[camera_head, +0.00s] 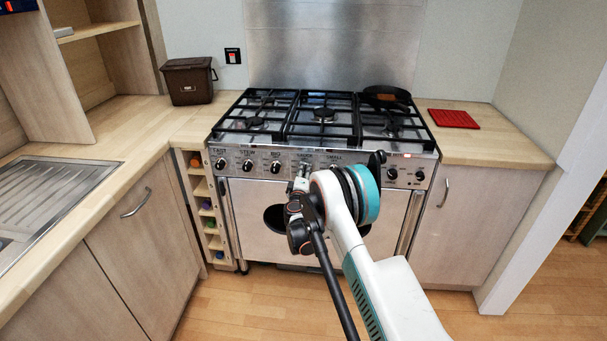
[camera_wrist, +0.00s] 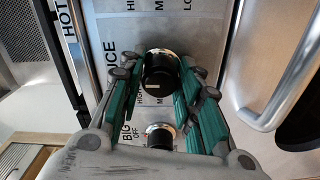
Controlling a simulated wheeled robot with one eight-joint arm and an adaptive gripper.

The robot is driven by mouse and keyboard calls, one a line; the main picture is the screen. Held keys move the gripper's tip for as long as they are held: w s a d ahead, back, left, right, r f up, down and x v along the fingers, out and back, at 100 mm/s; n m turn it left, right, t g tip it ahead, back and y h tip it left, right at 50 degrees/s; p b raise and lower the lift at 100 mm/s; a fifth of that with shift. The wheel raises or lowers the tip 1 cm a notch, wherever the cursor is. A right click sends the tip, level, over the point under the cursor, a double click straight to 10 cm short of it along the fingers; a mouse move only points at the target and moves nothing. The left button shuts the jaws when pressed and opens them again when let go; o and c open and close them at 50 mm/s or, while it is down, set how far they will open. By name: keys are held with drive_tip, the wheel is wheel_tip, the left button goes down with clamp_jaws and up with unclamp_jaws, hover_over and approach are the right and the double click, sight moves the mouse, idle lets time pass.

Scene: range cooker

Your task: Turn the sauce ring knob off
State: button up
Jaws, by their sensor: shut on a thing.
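The sauce ring knob (camera_wrist: 159,72) is a black knob on a silver collar in the wrist view, beside a partly covered label ending in "UCE". A short pale mark shows on its face. My gripper (camera_wrist: 159,66) has its green-sided fingers on either side of this knob and is shut on it. In the head view my gripper (camera_head: 299,184) is at the middle of the cooker's front panel, and it mostly hides the sauce knob there. The panel's "OFF" print beside the sauce knob is not visible.
The big ring knob (camera_wrist: 159,137) sits close by, between the lower parts of my fingers. The oven door handle (camera_wrist: 290,85) is to the right in the wrist view. A black pan (camera_head: 387,97) stands on the hob's back right. A red mat (camera_head: 453,118) lies on the right worktop.

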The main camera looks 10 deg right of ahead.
drive_tip(key=o, duration=1)
drive_tip(key=shift+o, duration=0.2)
drive_tip(key=v, duration=1.2)
